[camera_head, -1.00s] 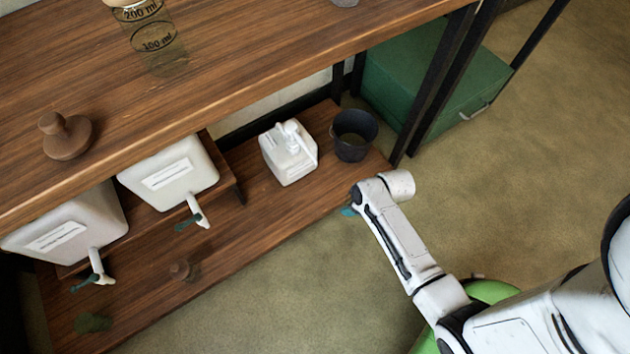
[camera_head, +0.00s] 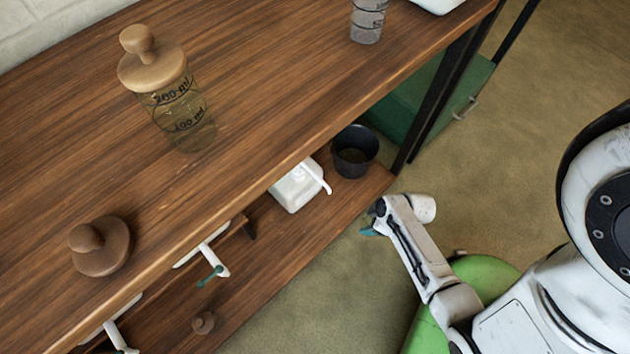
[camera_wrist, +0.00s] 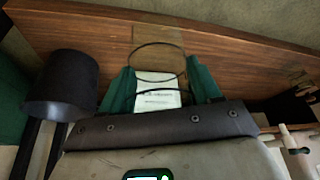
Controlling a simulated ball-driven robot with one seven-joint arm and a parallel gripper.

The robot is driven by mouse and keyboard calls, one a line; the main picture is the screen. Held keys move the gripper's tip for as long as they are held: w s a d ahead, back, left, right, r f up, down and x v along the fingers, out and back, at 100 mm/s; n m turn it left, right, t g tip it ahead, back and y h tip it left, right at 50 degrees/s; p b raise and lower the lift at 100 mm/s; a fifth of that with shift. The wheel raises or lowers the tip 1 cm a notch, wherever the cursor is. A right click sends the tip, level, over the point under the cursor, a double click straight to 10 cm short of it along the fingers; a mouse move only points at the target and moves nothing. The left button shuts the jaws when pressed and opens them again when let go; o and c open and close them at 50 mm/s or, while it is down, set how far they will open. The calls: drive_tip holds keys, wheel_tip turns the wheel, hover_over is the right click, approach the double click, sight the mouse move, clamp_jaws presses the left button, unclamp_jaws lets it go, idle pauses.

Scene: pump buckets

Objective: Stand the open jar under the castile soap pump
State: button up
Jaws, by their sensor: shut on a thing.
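My gripper (camera_wrist: 163,85) is shut on a clear jar (camera_wrist: 158,52) with black rings, which shows between its green fingers in the wrist view. In the head view my gripper (camera_head: 371,222) is beside the front edge of the lower shelf; the jar is too small to make out there. A white canister (camera_head: 297,190) with a white pump stands on the lower shelf, partly hidden by the tabletop. I cannot read which is castile soap.
A lidded jar (camera_head: 178,112) and a loose wooden lid (camera_head: 100,247) are on the tabletop (camera_head: 290,75). A dark bucket (camera_head: 354,152) stands at the shelf's right end.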

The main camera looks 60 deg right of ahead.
drive_tip(key=shift+w+a+f+b, duration=0.1)
drive_tip(key=shift+w+f+b, duration=1.5)
drive_tip(key=shift+w+f, duration=0.75)
drive_tip(key=shift+w+a+f+b, duration=0.15)
drive_tip(key=shift+w+f+b, duration=1.65)
drive_tip(key=shift+w, duration=0.85)
drive_tip(key=shift+w+a+f+b, duration=0.1)
drive_tip(key=shift+w+f+b, duration=1.35)
drive_tip(key=shift+w+f, duration=0.95)
drive_tip(key=shift+w+r, duration=0.1)
drive_tip(key=o, duration=1.3)
drive_tip(key=p+v, duration=0.6)
drive_tip(key=v, duration=0.6)
drive_tip(key=shift+a+p, duration=0.1)
drive_tip(key=shift+p, duration=0.3)
